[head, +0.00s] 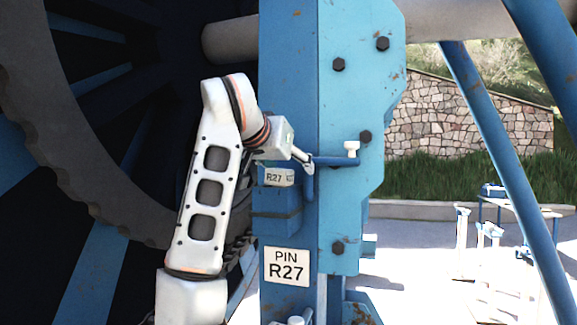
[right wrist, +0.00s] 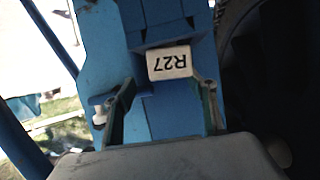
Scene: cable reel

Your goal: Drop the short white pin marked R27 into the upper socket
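A short white piece marked R27 (head: 279,177) is at the top of a blue block on the blue post, under my right gripper (head: 306,160). In the right wrist view the white R27 piece (right wrist: 169,63) shows upside down. The two fingers of my right gripper (right wrist: 165,84) are spread apart there, one on each side of the piece's line. I cannot tell whether they touch it. A blue bracket (head: 335,161) carries a small white knob (head: 351,148) to the right. I cannot make out which part is the upper socket. My left gripper is not in view.
A white sign reading PIN R27 (head: 286,266) is on the post's lower part. A large dark reel (head: 45,120) fills the left. A bolted blue plate (head: 360,90) stands to the right. Blue struts (head: 500,160) cross the right side, with paved ground beyond.

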